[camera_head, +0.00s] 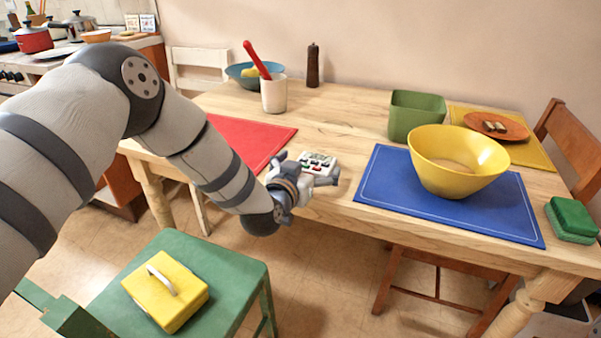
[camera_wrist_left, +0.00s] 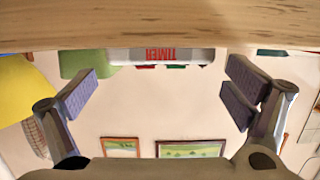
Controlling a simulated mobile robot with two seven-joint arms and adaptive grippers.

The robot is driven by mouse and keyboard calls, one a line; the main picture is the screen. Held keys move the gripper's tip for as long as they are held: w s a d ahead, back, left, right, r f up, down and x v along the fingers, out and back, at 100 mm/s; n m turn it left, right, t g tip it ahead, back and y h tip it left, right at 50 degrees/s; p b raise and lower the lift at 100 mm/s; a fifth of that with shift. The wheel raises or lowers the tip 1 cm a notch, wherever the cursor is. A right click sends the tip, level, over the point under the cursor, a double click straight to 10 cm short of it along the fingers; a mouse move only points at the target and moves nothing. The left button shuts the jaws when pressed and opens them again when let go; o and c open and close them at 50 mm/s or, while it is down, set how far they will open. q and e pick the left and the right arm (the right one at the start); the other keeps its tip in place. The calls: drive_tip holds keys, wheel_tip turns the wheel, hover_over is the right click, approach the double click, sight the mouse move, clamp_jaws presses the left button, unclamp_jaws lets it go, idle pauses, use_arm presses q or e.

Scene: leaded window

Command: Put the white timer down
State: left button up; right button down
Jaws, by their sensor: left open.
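The white timer (camera_head: 319,161), with a grey face and several buttons, appears to rest on the wooden table (camera_head: 327,115) near its front edge, between the red and blue mats. In the left wrist view, which is upside down, the timer (camera_wrist_left: 165,56) shows its red TIMER lettering right against the wood. My left gripper (camera_head: 306,172) is at the timer in the head view, low over the table edge. In the wrist view its fingers (camera_wrist_left: 158,95) are spread wide, with the timer beyond and between them, and a gap on each side. My right gripper is not in view.
A red mat (camera_head: 250,141) lies left of the timer and a blue mat (camera_head: 381,203) right, bearing a yellow bowl (camera_head: 457,165). A green bin (camera_head: 414,116), white cup (camera_head: 273,97) and pepper mill (camera_head: 313,70) stand behind. A green stool (camera_head: 232,270) holds a yellow box (camera_head: 165,292).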

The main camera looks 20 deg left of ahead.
use_arm(q)
drive_tip(key=s+r+p, duration=0.2)
drive_tip(key=s, duration=0.8)
drive_tip(key=s+f+g, duration=0.9)
drive_tip(key=s+f, duration=1)
drive_tip(key=f, duration=0.1)
drive_tip(key=s+a+f+g, duration=0.15)
drive_tip(key=s+g, duration=0.45)
drive_tip(key=s, duration=1.1)
drive_tip(key=s+a+f+g, duration=0.15)
drive_tip(key=s+g, duration=0.35)
drive_tip(key=s, duration=1.3)
drive_tip(key=w+r+t+p, duration=0.2)
drive_tip(key=w+r+p, duration=0.2)
drive_tip(key=w+r, duration=0.1)
drive_tip(key=shift+w+r+n+y, duration=0.15)
drive_tip(key=shift+w+n+y, duration=0.15)
drive_tip(key=shift+w+n, duration=0.1)
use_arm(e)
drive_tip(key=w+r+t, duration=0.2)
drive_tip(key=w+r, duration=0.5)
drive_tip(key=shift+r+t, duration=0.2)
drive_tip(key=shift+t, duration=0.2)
